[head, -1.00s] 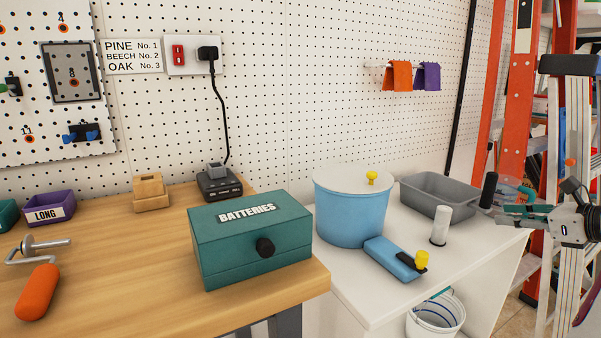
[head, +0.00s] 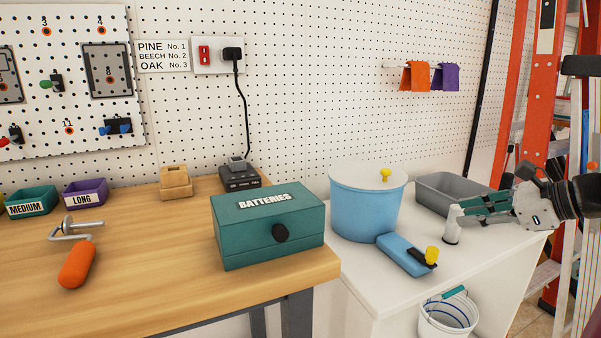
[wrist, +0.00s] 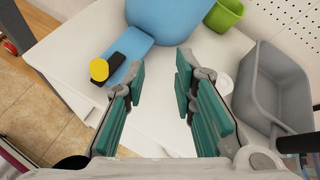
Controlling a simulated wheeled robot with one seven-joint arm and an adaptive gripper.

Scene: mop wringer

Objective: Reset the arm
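My gripper (head: 466,207) is at the right of the head view, over the right part of the white bench (head: 395,290), near the white upright cylinder (head: 451,232). In the wrist view my gripper (wrist: 160,75) has its two teal-padded fingers spread wide, with only bare white bench top between them. The white cylinder (wrist: 225,84) shows beside the right finger, partly hidden by it. Nothing is held.
The blue lidded bucket (head: 367,210), blue block with yellow knob (head: 405,256) and grey basin (head: 440,190) stand on the white bench. A teal BATTERIES box (head: 265,235) and orange-handled crank (head: 77,264) are on the wooden bench. A ladder (head: 540,110) stands at right.

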